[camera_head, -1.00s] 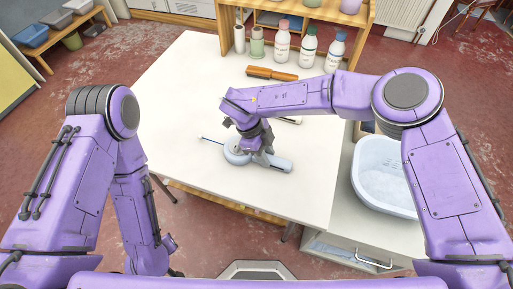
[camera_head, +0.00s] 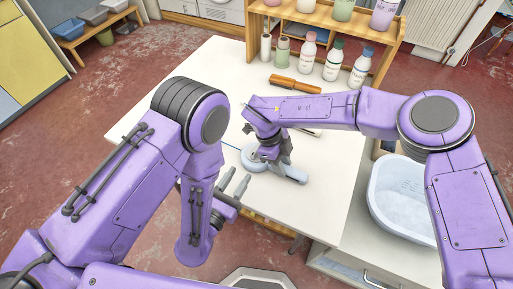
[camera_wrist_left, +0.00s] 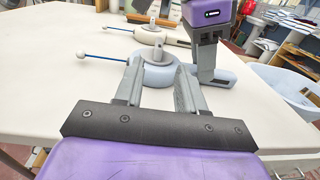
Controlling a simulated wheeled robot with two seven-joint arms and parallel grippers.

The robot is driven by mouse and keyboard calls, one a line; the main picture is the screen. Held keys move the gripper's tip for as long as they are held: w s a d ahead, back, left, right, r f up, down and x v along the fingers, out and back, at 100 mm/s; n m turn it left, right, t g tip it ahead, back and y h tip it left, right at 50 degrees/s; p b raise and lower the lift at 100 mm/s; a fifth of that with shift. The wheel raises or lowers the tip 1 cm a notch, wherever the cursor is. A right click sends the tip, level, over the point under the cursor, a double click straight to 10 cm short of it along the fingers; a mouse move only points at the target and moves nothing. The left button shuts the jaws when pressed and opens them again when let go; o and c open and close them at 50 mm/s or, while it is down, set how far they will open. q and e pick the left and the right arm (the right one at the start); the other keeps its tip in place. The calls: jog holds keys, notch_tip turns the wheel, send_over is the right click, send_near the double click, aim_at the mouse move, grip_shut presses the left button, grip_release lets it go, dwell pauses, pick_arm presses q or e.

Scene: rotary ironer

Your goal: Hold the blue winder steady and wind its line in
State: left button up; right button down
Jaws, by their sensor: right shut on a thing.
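The blue winder (camera_head: 292,174) lies flat on the white table, its round drum at the left and its grip pointing right. My right gripper (camera_head: 278,163) comes down from above and is shut on the winder, covering part of it. In the left wrist view the drum (camera_wrist_left: 158,74) shows an upright grey crank knob (camera_wrist_left: 161,53). A short blue line with a white ball end (camera_wrist_left: 82,55) sticks out to the left. My left gripper (camera_head: 234,184) is open and empty at the table's near edge; its fingers (camera_wrist_left: 158,88) point at the drum, apart from it.
A cream winder (camera_wrist_left: 150,34) lies behind the blue one. A white basin (camera_head: 400,200) is at the right. The table's left part (camera_head: 185,95) is clear.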

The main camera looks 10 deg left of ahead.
aim_at(252, 156)
pick_arm(q)
jog(key=x, duration=1.1)
jog(key=shift+w, duration=0.25)
grip_shut()
